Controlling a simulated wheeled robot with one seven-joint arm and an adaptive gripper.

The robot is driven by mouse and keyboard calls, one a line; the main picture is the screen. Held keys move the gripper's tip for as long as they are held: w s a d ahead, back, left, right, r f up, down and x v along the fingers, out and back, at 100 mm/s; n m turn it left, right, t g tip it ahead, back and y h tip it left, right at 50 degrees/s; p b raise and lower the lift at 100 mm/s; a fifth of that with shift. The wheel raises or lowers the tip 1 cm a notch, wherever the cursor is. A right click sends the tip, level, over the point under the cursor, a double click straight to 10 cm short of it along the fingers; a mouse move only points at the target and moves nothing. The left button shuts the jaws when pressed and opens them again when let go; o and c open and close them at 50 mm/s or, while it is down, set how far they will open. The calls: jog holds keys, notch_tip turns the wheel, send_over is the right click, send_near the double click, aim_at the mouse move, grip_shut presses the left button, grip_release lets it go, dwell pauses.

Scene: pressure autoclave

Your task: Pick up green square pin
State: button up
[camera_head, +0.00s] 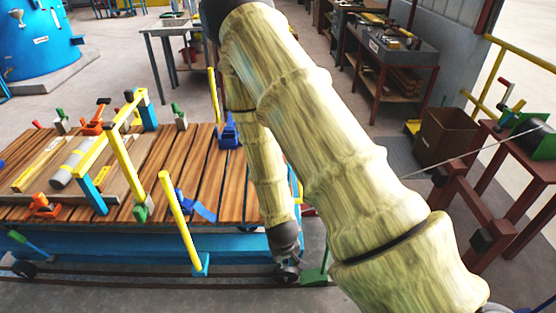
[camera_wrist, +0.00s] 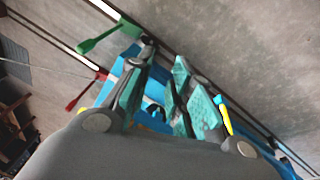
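A green pin-like piece with a flat square end and a thin stem shows at the upper left in the wrist view (camera_wrist: 108,35). A similar green piece (camera_head: 317,274) stands low beside the cart's right end in the head view, just right of my gripper (camera_head: 287,268). I cannot tell for certain that both are the same piece. In the wrist view my gripper (camera_wrist: 165,75) has its teal-padded fingers apart, with the blue cart end visible between them. Nothing is held. The green piece lies outside the fingers, to their left. My arm hides part of the cart's right side.
The wood-topped cart (camera_head: 190,160) carries yellow-and-blue clamps, a grey cylinder (camera_head: 75,162) and several small coloured pieces. A red handle (camera_wrist: 85,91) lies near the fingers. A dark red stand (camera_head: 520,155) is at right.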

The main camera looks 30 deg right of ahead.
jog(key=w+d+r+m+t+p, duration=0.1)
jog(key=w+d+r+p, duration=0.15)
jog(key=w+r, duration=0.6)
jog(key=w+d+r+m+p, duration=0.2)
jog(key=w+d+r, duration=0.15)
jog(key=r, duration=0.95)
jog(key=w+d+r+m+t+p, duration=0.1)
jog(key=w+d+r+p, duration=0.3)
jog(key=r, duration=0.7)
jog(key=shift+w+f, duration=0.55)
jog(key=shift+f, duration=0.25)
jog(key=shift+w+f, duration=0.55)
jog(key=shift+f, duration=0.3)
jog(key=shift+w+f, duration=0.55)
jog(key=shift+f, duration=0.25)
jog(key=shift+w+d+f+h+p, duration=0.15)
jog(key=shift+w+f+p, duration=0.15)
jog(key=shift+f, duration=0.2)
jog(key=shift+w+d+f+h+p, duration=0.1)
jog(key=shift+w+d+f+p, duration=0.15)
jog(key=shift+f, duration=0.3)
jog(key=shift+w+d+f+h+p, duration=0.1)
jog(key=shift+w+f+p, duration=0.05)
jog(key=shift+f+p, duration=0.3)
jog(key=shift+x, duration=0.95)
grip_shut()
